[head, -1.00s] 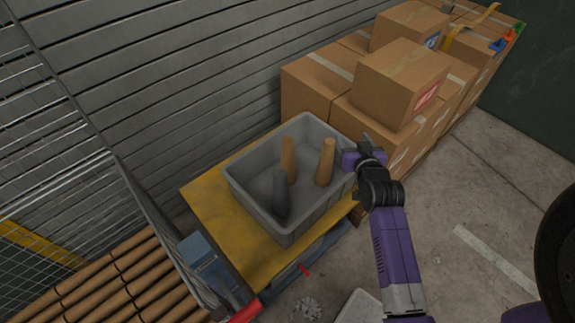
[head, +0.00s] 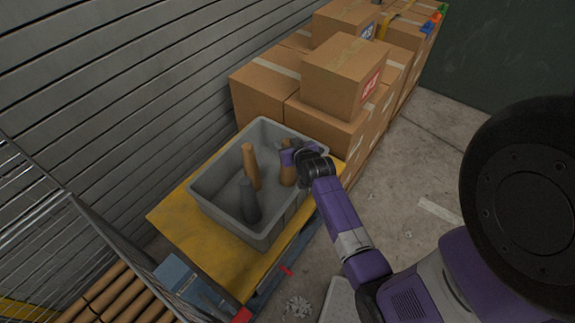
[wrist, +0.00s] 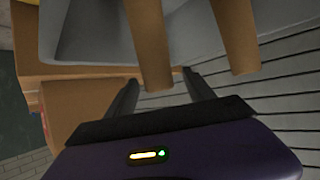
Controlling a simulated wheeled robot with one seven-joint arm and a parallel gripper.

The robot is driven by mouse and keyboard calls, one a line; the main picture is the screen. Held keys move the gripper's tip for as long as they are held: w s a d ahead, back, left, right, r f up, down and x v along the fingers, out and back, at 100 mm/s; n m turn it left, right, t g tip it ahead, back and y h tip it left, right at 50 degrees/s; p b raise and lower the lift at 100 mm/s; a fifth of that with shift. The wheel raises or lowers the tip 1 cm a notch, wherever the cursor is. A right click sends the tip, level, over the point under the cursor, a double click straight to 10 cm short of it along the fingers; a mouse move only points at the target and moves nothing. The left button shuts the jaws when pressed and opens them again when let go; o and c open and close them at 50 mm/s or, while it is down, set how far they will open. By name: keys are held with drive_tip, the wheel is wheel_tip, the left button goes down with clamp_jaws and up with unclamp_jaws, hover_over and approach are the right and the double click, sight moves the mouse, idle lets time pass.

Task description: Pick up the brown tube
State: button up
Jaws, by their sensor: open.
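Two brown tubes stand in a grey bin (head: 205,205). The left one (head: 251,166) is near the bin's far wall. The right one (head: 287,178) is partly hidden by my gripper (head: 289,158). A dark grey tube (head: 248,203) stands in front of them. In the wrist view, my gripper (wrist: 160,77) is open, with one finger on each side of the end of one brown tube (wrist: 150,45). Gaps show on both sides, and I cannot tell if anything touches. The other brown tube (wrist: 231,40) is to the right, outside the fingers.
The bin sits on a yellow platform (head: 175,225). Stacked cardboard boxes (head: 340,80) stand just behind and right of it. A slatted wall (head: 110,95) runs along the left, and a wire cage (head: 30,190) is at the lower left. Concrete floor (head: 400,200) is clear at right.

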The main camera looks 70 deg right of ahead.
drive_tip(key=shift+w+d+f, duration=0.15)
drive_tip(key=shift+w+d, duration=0.05)
drive_tip(key=shift+d, duration=0.1)
clamp_jaws()
idle(0.4)
